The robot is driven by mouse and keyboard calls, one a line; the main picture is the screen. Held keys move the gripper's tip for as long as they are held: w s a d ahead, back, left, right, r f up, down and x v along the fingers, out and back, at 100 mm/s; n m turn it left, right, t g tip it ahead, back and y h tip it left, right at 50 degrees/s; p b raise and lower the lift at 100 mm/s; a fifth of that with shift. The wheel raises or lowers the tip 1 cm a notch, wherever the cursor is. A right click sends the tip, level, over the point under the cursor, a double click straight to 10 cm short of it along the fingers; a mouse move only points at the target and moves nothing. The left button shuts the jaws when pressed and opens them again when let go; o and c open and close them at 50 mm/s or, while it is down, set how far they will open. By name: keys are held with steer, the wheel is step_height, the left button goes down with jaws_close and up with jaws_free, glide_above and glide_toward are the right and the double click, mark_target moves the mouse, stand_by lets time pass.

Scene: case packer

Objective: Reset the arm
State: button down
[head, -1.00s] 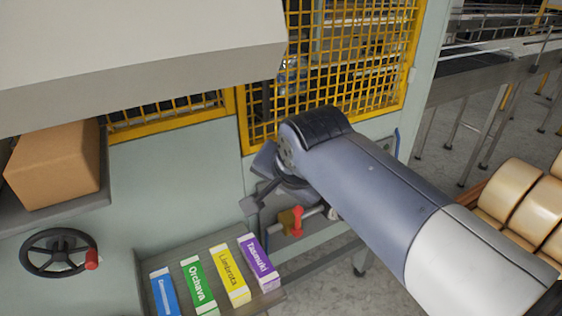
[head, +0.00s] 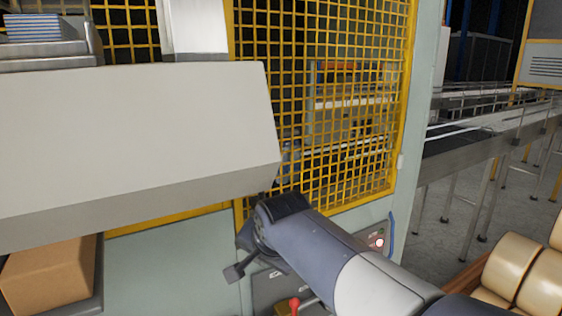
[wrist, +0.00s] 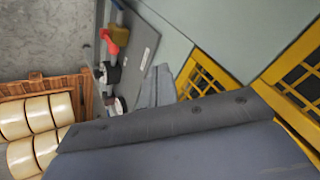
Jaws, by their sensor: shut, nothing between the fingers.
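My arm reaches in from the lower right of the head view, and my gripper (head: 233,273) is at its far end, in front of the pale green machine panel (head: 170,280). Its dark tip points to the left and partly shows beside the wrist. In the wrist view the grey fingers (wrist: 157,86) are together, with nothing held between them. A red handle (head: 294,306) is at the lower edge of the head view, below my wrist. It also shows in the wrist view (wrist: 115,38), apart from the fingers.
A yellow mesh guard (head: 330,130) stands behind my arm. A large pale housing (head: 130,140) overhangs on the left, above a cardboard box (head: 50,275). Cream rolls (head: 512,265) lie at the lower right. A conveyor (head: 490,130) runs behind at the right.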

steer(key=w+a+f+p, duration=0.1)
steer(key=w+a+f, duration=0.1)
steer(key=w, duration=0.3)
steer(key=shift+w+f+p, duration=0.2)
steer(key=shift+w+p, duration=0.15)
